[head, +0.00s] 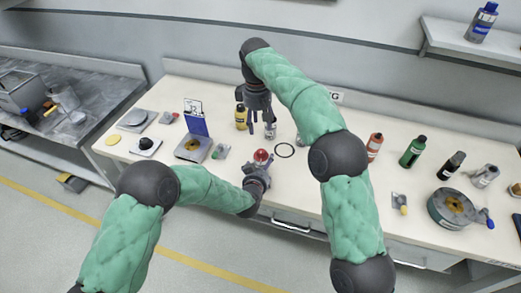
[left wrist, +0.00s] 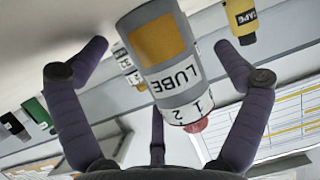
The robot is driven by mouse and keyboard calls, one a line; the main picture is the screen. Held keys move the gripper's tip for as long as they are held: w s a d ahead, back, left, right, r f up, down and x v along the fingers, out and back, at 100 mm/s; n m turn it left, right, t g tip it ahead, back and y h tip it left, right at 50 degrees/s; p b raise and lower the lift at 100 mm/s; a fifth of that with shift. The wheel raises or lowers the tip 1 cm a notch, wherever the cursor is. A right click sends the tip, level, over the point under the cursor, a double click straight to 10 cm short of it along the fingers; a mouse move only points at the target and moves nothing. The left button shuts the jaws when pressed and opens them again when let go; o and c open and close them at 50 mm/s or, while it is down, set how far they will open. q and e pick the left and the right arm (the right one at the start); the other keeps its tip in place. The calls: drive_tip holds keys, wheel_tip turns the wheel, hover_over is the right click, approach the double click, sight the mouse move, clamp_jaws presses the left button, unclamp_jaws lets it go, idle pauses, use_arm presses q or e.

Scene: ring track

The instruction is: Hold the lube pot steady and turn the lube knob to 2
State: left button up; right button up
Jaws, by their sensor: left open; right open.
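The lube pot (left wrist: 170,65) is a grey cylinder with an orange patch and a white LUBE label. It stands on the bench, and its red knob (head: 262,155) shows from above in the head view. A white band marked 1 and 2 (left wrist: 196,107) sits beside the knob, which is partly visible in the left wrist view (left wrist: 196,125). My left gripper (head: 257,172) is open at the pot's near side, its fingers spread on both sides of it; I cannot tell whether they touch. My right gripper (head: 260,122) is open and empty, pointing down behind the pot.
A yellow bottle (head: 241,117) and a small silver item (head: 270,131) stand near my right gripper. A blue sign stand (head: 196,125) is to the left. Several bottles, including a green one (head: 412,151), stand at right.

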use_arm(q)
drive_tip(key=shift+s, duration=0.1)
drive_tip(key=v, duration=1.1)
drive_tip(key=shift+s, duration=0.4)
drive_tip(key=shift+a, duration=0.15)
